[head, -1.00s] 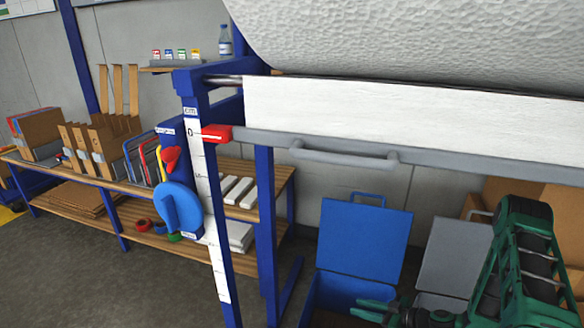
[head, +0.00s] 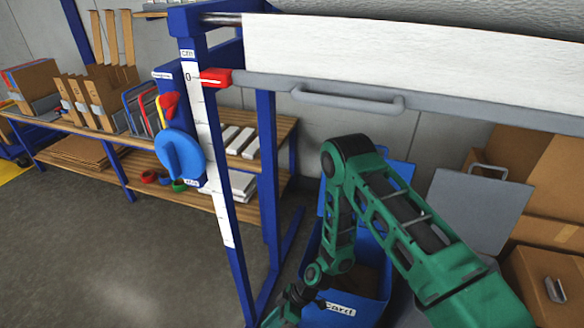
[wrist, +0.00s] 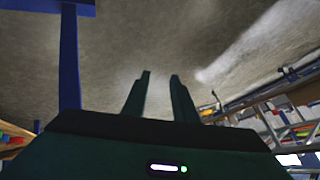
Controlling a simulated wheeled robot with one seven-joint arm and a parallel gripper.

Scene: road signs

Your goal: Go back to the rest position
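My green arm (head: 345,190) is bent in front of the blue box in the head view, with its elbow raised. My gripper is at the lower end of the arm near the bottom edge, and its fingers are not clear there. In the wrist view my gripper (wrist: 160,76) shows two dark fingers standing apart with nothing between them. It is open and empty. Behind the fingers is a blurred grey surface, and a blue post (wrist: 69,60) stands to their left.
A blue frame (head: 262,190) carries a white sheet (head: 400,60), a grey bar (head: 450,104), a red pointer (head: 216,77) and a blue wheel (head: 180,158). A labelled blue box (head: 340,307) lies behind my arm, cardboard boxes (head: 552,228) at right. Floor at lower left is clear.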

